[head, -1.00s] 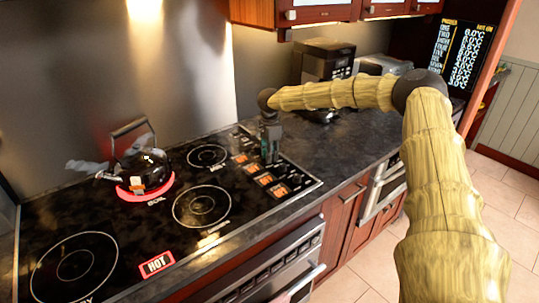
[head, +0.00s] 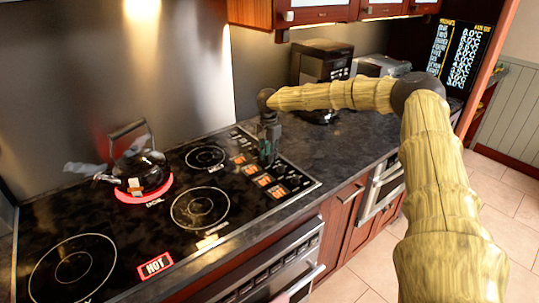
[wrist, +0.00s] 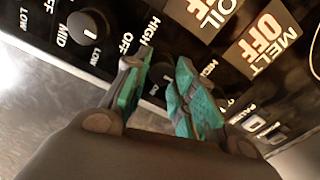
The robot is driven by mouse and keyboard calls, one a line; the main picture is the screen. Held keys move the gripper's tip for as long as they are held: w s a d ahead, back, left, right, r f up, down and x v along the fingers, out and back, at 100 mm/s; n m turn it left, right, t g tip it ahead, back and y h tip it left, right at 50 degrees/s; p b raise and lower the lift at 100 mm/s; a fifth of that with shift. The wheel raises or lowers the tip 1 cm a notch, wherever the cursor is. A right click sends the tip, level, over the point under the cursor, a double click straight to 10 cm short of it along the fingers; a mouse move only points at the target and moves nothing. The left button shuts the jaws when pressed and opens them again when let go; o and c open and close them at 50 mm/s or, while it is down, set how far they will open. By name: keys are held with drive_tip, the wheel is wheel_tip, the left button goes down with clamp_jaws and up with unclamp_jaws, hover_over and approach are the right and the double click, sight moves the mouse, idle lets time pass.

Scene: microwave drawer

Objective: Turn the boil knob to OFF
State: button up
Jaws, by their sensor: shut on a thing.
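The control panel (head: 285,170) lies at the right end of the black glass cooktop, with dark knobs and lit orange labels. My gripper (head: 267,158) points down onto it. In the wrist view my gripper (wrist: 158,90) has its teal fingertips closed around a dark knob (wrist: 163,68), mostly hidden between them. A lit label ending in "OIL" (wrist: 205,15) shows just beyond, with a "MELT OFF" label (wrist: 263,40) to its right. The held knob's pointer is hidden, so its setting cannot be read.
Another knob (wrist: 88,25) sits left of the fingers. A black kettle (head: 140,172) stands on the glowing red ring marked "BOIL" (head: 155,201). A red "HOT" sign (head: 155,265) is lit at the front. Dark counter (head: 345,150) lies free right of the panel.

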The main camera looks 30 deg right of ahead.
drive_tip(key=shift+a+f, duration=0.1)
drive_tip(key=o, duration=1)
drive_tip(key=shift+a, duration=0.1)
wheel_tip(320, 180, up, 12)
idle(0.5)
